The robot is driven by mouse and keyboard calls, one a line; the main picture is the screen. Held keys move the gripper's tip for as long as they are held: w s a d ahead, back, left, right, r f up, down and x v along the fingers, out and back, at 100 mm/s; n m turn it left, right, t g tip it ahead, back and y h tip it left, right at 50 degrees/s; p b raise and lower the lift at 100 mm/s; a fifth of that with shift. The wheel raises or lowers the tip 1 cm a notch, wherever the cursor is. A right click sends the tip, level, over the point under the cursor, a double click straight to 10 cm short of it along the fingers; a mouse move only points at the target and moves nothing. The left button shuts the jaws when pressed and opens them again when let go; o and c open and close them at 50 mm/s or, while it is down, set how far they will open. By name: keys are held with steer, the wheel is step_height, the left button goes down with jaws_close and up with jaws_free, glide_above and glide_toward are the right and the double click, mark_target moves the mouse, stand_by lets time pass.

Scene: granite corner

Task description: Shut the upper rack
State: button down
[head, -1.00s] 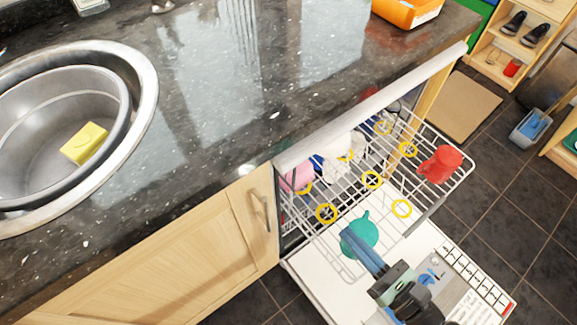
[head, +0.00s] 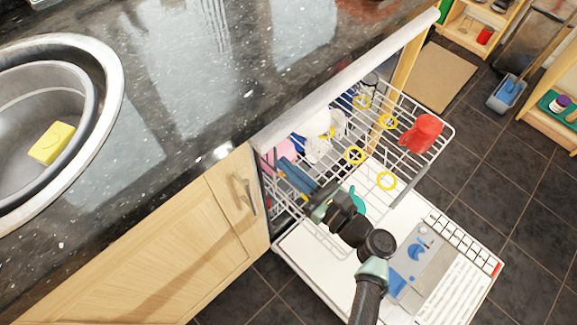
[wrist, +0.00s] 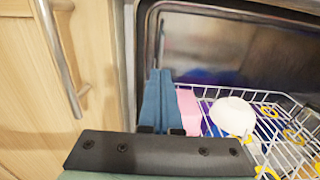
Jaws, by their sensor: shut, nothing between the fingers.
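The upper rack (head: 412,165) is a white wire rack pulled out of the dishwasher, over its lowered door. It holds a red mug (head: 421,133) at its outer right end, a teal item (head: 357,201) near my arm, and pink, white and blue pieces deeper in. My gripper (head: 288,172) is shut and empty, its blue fingers at the rack's left side near the dishwasher opening. In the wrist view the fingers (wrist: 158,100) point into the opening, beside a pink item (wrist: 189,110) and a white round piece (wrist: 233,116). I cannot tell whether they touch the rack.
The open dishwasher door (head: 440,255) lies flat below the rack. A cabinet front with a metal handle (head: 243,194) stands close to the left of the gripper. The granite counter (head: 190,110) overhangs the opening.

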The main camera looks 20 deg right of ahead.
stand_by(0.3)
steer(key=b+x, duration=0.2)
steer(key=x, duration=1.1)
steer(key=shift+w, duration=0.1)
